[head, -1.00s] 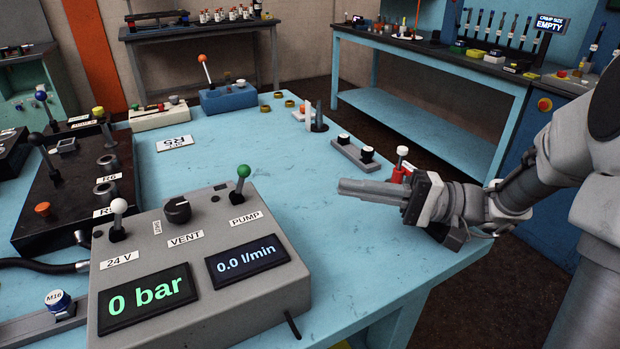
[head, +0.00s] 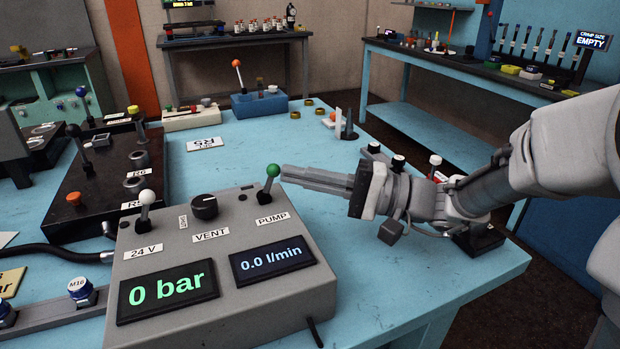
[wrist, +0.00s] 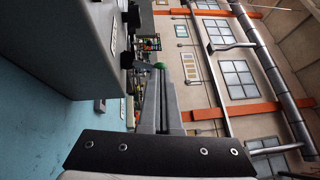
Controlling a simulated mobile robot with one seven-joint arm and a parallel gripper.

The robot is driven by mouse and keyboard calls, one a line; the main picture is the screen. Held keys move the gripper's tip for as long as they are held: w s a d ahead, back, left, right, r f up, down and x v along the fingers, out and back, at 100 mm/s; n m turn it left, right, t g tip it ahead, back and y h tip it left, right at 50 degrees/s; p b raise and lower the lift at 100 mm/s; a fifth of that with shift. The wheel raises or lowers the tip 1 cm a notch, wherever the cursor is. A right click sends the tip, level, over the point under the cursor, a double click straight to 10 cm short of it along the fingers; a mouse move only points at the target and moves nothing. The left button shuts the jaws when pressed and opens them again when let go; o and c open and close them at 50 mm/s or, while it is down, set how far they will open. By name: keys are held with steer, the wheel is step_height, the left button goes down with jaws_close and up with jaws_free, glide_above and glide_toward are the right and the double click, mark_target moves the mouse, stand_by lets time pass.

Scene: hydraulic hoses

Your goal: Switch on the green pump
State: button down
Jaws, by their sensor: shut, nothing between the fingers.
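The green-knobbed pump lever (head: 272,172) stands at the top right of the grey control box (head: 170,252), above the PUMP label. The box's displays read 0 bar and 0.0 l/min. My gripper (head: 284,174) is shut and empty, pointing left, with its fingertips just right of the green knob. From the head view I cannot tell whether they touch it. In the wrist view the green knob (wrist: 159,66) shows just beyond the tips of my gripper (wrist: 160,76), and the box's side is at the left.
On the same box are a white-knobbed lever (head: 146,197) marked 24 V and a black VENT knob (head: 204,206). A black block with fittings (head: 85,200) stands left. A red and white item is partly hidden behind my arm. The blue tabletop (head: 250,150) behind the box is mostly clear.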

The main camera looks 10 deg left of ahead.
steer(key=shift+s+a+r+n+h+p, duration=0.1)
steer(key=shift+a+r+n+h+p, duration=0.05)
steer(key=shift+r+n+h+p, duration=0.3)
stand_by(0.4)
steer(key=shift+s+a+r+n+h+p, duration=0.35)
steer(key=shift+a+r+n+h, duration=0.15)
steer(key=shift+h, duration=0.45)
steer(key=h, duration=0.1)
steer(key=a+n+h, duration=0.1)
steer(key=shift+s+a+r+n+h, duration=0.2)
steer(key=shift+s+r+n+h, duration=0.1)
steer(key=shift+s+h, duration=0.1)
steer(key=shift+s+a+t+h+p, duration=0.1)
steer(key=shift+a+t+h+p, duration=0.05)
steer(key=shift+t+h+p, duration=0.15)
steer(key=shift+r+p, duration=0.4)
steer(key=shift+r, duration=0.4)
